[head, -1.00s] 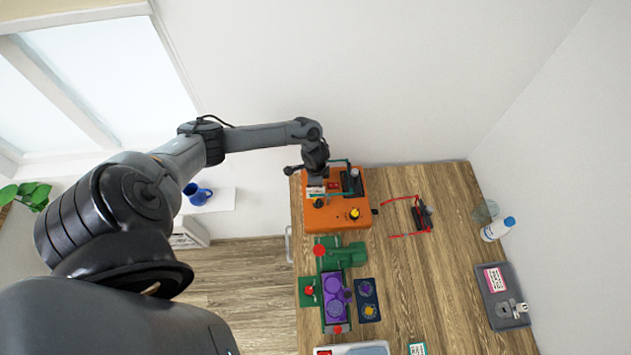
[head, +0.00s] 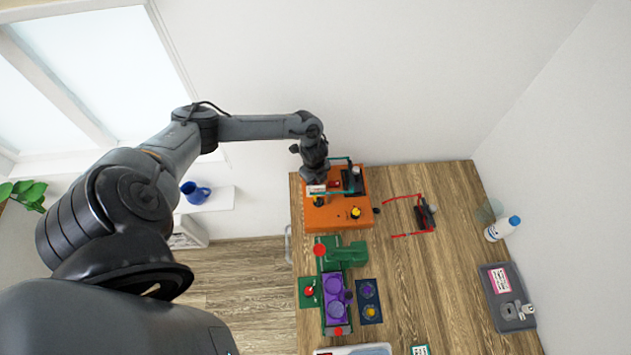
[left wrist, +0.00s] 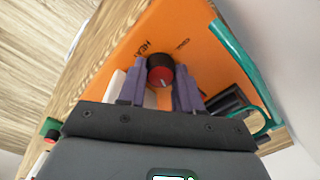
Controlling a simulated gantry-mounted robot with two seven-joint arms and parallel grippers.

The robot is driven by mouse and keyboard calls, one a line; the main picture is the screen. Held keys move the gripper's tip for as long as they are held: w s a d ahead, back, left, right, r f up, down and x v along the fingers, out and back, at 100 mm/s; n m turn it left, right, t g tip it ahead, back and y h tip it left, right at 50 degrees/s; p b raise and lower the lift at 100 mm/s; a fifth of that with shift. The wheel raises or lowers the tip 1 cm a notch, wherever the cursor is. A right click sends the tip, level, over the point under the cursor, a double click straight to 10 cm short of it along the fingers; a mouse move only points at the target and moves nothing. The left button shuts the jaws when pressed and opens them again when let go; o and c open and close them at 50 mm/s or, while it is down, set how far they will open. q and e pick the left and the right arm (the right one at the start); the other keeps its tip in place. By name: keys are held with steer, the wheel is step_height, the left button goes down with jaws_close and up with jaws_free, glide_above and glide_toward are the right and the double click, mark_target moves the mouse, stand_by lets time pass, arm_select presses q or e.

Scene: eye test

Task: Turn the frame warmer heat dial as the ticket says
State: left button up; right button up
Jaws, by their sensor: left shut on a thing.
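The frame warmer is an orange box (head: 325,217) at the far left of the wooden table; it also shows in the left wrist view (left wrist: 190,30). Its heat dial (left wrist: 160,72) is a black knob with a red cap and a pale pointer line, beside dark lettering that appears upside down. My left gripper (left wrist: 160,88) is shut on this dial, one finger on each side. In the head view my left gripper (head: 316,182) is over the box's left part, and I cannot make out the held dial there. My right gripper is out of view.
Teal-green glasses (head: 350,160) lie at the box's back edge, close to my gripper. A yellow-topped knob (head: 355,212) is on the box. Red glasses (head: 408,235) lie to the right. A green device (head: 347,254) stands in front. A bottle (head: 502,229) and grey tray (head: 492,300) are far right.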

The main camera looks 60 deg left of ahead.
arm_select(q)
steer(key=shift+m+b, duration=0.3)
steer(key=shift+m, duration=0.5)
steer(key=o, duration=1)
steer(key=shift+o, duration=0.2)
step_height(320, 180, up, 11)
steer(key=shift+s, duration=0.2)
steer(key=shift+d+f, duration=0.1)
